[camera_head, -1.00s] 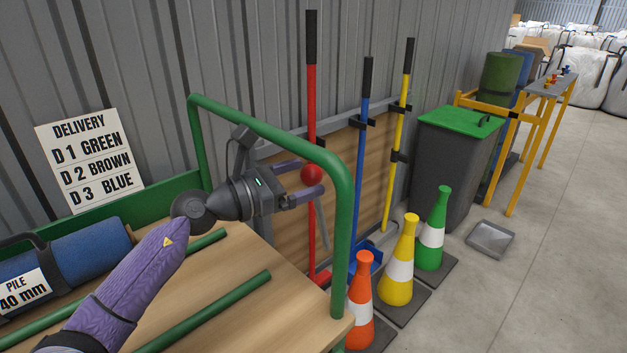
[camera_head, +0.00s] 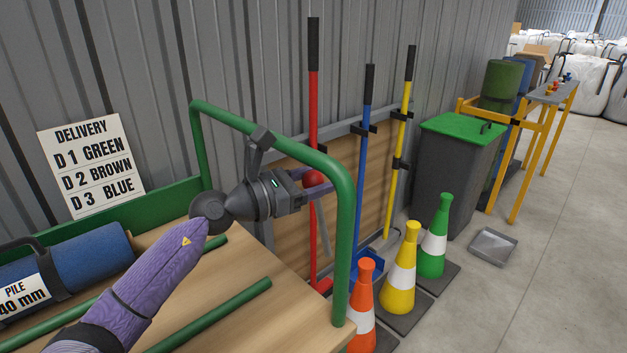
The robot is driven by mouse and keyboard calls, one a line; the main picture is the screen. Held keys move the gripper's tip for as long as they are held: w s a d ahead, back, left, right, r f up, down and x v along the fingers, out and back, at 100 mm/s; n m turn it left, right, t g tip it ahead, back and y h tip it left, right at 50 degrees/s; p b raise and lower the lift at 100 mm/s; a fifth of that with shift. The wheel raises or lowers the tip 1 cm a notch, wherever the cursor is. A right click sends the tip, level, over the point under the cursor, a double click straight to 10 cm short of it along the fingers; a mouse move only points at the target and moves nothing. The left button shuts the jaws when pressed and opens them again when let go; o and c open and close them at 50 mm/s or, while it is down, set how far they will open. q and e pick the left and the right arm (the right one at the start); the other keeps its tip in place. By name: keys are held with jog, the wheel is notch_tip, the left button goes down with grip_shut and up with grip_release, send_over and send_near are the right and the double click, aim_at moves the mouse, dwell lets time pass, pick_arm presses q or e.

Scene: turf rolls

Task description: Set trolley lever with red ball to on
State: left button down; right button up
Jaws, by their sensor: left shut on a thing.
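The red ball (camera_head: 311,179) tops a thin grey lever (camera_head: 323,235) on the green-railed trolley, beside the trolley's end hoop (camera_head: 343,230). My left gripper (camera_head: 316,183) reaches in from the left over the trolley deck (camera_head: 215,295). It is shut on the red ball, and its purple fingers partly cover the ball. The fingertips are partly hidden behind the hoop. The lever slants down and slightly right below the ball; its lower end and any on mark cannot be made out. My right gripper is not in view.
The green hoop passes close to my left gripper. A blue turf roll (camera_head: 87,262) lies on the deck at left. Orange (camera_head: 362,310), yellow (camera_head: 400,275) and green (camera_head: 435,240) cones stand right of the trolley. Long-handled tools hang behind. Floor at right is mostly clear.

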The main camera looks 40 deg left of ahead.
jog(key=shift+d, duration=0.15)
pick_arm(q)
jog(key=d+m+p, duration=0.1)
jog(key=p, duration=0.1)
jog(key=d+m+p, duration=0.1)
jog(key=d+p, duration=0.1)
jog(key=d+m+p, duration=0.2)
jog(key=p, duration=0.1)
jog(key=shift+s+d+r+g+y, duration=0.1)
jog(key=shift+s+r+g+y, duration=0.1)
jog(key=shift+s+g+y, duration=0.15)
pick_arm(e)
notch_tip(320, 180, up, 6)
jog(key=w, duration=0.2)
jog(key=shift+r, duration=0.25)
pick_arm(q)
jog(key=shift+c, duration=0.7)
grip_release()
jog(key=shift+w, duration=0.15)
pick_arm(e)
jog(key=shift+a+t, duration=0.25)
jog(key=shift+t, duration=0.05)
